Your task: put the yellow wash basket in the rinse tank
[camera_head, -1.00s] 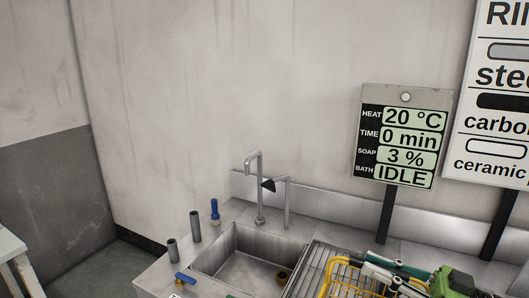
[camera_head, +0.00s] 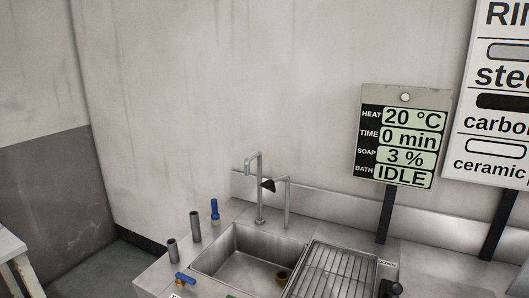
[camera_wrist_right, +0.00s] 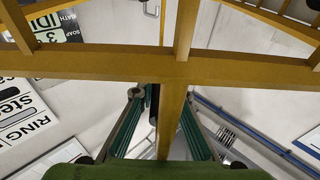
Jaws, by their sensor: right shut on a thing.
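The yellow wash basket (camera_wrist_right: 95,66) fills the upper part of the right wrist view, its bars close to the camera. My right gripper (camera_wrist_right: 166,96) is shut on a yellow bar of it, with a green-padded finger on each side. Neither the basket nor this gripper shows in the head view now. A steel basin with a tall tap, which looks like the rinse tank (camera_head: 219,265), is at the bottom centre of the head view. It is open on top, and a small brass-coloured piece shows inside at its right. My left gripper is not in view.
A wire rack (camera_head: 338,268) lies bare just right of the basin. Grey posts (camera_head: 195,226), a blue-handled valve (camera_head: 185,279) and a blue-topped fitting (camera_head: 214,212) stand at its left. The tap (camera_head: 258,190) rises behind it. A display sign (camera_head: 404,137) reads IDLE.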

